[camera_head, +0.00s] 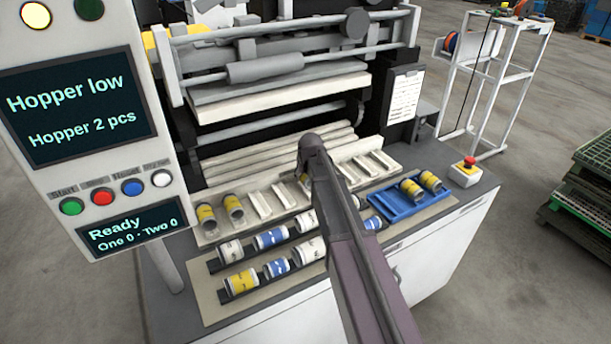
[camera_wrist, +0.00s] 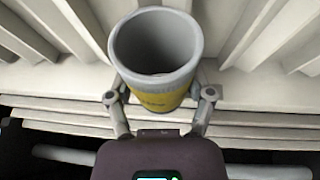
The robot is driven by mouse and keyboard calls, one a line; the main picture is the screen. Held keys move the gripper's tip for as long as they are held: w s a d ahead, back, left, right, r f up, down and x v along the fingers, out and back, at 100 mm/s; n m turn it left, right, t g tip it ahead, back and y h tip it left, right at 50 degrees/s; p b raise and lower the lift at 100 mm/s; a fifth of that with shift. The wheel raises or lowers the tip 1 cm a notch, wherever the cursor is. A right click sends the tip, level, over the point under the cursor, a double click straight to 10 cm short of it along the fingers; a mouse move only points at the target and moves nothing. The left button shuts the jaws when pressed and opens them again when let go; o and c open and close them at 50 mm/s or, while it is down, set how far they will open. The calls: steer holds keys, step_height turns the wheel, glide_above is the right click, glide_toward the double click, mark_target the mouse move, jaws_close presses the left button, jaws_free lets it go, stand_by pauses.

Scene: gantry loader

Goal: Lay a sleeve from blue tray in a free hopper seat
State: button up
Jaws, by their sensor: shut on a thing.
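My gripper (camera_wrist: 160,96) is shut on a yellow and grey sleeve (camera_wrist: 157,85), with a finger on each side; its open end faces the wrist camera. In the head view the arm mostly hides my gripper and the sleeve (camera_head: 304,179), over the middle of the hopper. I cannot tell whether the sleeve touches a seat. Two yellow-banded sleeves (camera_head: 206,216) (camera_head: 233,208) lie in the leftmost seats. Empty seats show left of my arm (camera_head: 260,204) and right of it (camera_head: 365,166).
Two dark racks in front hold several white, blue and yellow sleeves (camera_head: 270,239). The machine's rollers (camera_head: 265,68) stand behind the hopper. A control panel (camera_head: 90,120) reads "Hopper low" and "Hopper 2 pcs". A red stop button box (camera_head: 466,174) sits at the right corner.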

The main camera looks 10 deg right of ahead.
steer(key=shift+f+b, duration=0.45)
steer(key=shift+f, duration=0.25)
steer(key=o, duration=1.3)
steer(key=shift+r, duration=0.1)
step_height(320, 180, up, 6)
steer(key=p, duration=0.6)
steer(key=shift+s, duration=0.1)
steer(key=s+m+g, duration=0.1)
steer(key=s, duration=0.9)
steer(key=s+f+m+g, duration=0.1)
steer(key=s+g, duration=0.1)
steer(key=s, duration=0.8)
steer(key=s+m+g, duration=0.1)
steer(key=s, duration=0.9)
steer(key=shift+d+f+m+g, duration=0.3)
steer(key=shift+f+m, duration=0.05)
steer(key=shift+m, duration=0.05)
